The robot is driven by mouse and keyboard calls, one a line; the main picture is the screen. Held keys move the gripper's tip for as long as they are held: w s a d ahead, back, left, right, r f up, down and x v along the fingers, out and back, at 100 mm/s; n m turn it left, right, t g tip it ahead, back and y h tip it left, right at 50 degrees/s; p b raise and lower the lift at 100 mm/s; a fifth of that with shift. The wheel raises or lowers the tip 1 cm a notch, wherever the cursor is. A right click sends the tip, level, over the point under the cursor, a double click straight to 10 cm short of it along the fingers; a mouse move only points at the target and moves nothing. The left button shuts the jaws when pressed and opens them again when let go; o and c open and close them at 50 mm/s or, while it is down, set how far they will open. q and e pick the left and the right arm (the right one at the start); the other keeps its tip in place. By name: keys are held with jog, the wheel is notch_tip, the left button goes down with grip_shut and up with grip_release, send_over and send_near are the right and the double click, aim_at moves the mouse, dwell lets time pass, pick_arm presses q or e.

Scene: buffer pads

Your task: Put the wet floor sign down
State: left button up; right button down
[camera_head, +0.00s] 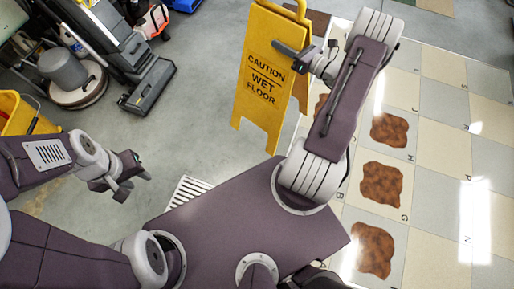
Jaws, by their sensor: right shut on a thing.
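The yellow wet floor sign (254,100) is upright in the upper middle of the head view, with black "CAUTION WET FLOOR" lettering facing me. My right gripper (290,52) is shut on the sign at its upper right side. My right forearm covers part of the area beside it. I cannot tell whether the sign's feet touch the floor. My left gripper (124,190) is at the left, low in the view, empty and apart from the sign, with its fingers spread.
Tiled flooring with lettered tiles and several brown stains (381,184) lies to the right. A floor machine (75,78), a dark upright cleaning machine (148,88) and a yellow bucket (20,115) stand at the left. Grey floor around the drain grate (188,190) is clear.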

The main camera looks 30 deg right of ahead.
jog(key=d+f+h+b, duration=0.1)
jog(key=d+f+b, duration=0.2)
jog(key=f+b, duration=0.8)
jog(key=shift+s+d+f+m+t+b, duration=0.15)
jog(key=shift+s+d+m+t+b, duration=0.2)
jog(key=shift+m+b, duration=0.1)
jog(key=b, duration=0.5)
send_over(258, 96)
jog(key=f, duration=0.7)
jog(key=shift+d, duration=0.2)
jog(key=shift+a, duration=0.2)
notch_tip(258, 96, down, 4)
jog(key=b, duration=0.3)
jog(key=shift+f, duration=0.1)
jog(key=shift+s, duration=0.1)
jog(key=c, duration=1.5)
grip_release()
jog(key=shift+f, duration=0.25)
